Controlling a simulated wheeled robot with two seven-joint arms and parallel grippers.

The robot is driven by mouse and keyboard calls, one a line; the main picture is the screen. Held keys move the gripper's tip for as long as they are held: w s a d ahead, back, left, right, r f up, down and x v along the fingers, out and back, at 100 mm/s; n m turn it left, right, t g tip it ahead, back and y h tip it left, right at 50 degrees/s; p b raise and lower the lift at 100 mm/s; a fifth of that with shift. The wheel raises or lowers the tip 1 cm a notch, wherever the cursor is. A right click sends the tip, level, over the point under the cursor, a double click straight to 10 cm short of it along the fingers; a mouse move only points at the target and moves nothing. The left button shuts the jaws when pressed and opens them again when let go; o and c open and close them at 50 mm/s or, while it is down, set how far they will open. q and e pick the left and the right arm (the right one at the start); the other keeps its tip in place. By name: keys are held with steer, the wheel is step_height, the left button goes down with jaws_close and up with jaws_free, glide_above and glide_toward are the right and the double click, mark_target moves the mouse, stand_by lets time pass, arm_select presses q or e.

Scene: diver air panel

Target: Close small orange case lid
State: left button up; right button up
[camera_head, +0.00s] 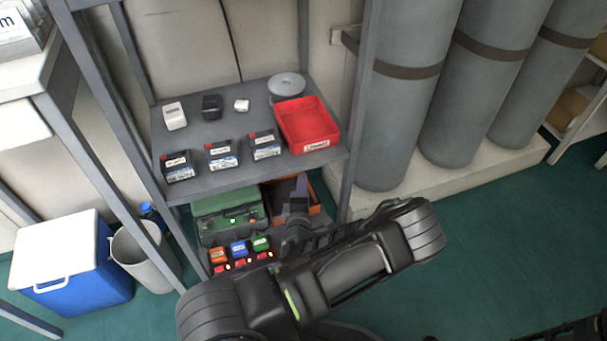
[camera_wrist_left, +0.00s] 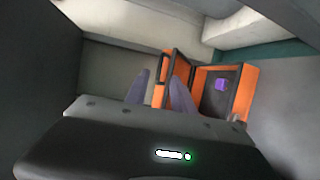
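The small orange case (camera_head: 316,196) is on the lower shelf in the head view, partly hidden behind my left gripper (camera_head: 298,196). In the left wrist view the case (camera_wrist_left: 245,88) stands open, its dark interior showing a purple item. Its orange-edged lid (camera_wrist_left: 179,66) is swung away from the body. My left gripper's two purple-grey fingers (camera_wrist_left: 160,95) are apart, in front of the lid, with orange showing between them. I cannot tell whether a finger touches the lid. My right gripper does not show clearly.
A green case (camera_head: 228,212) stands left of the orange case, with small coloured boxes (camera_head: 238,249) in front. The upper shelf (camera_head: 212,140) above holds a red bin (camera_head: 306,124) and several small boxes. A rack post (camera_head: 356,110) and grey cylinders (camera_head: 402,100) stand to the right.

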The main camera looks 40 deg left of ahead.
arm_select(q)
steer(key=b+x, duration=0.2)
steer(key=x, duration=0.4)
steer(key=shift+c, duration=0.3)
jaws_close()
stand_by(1.0)
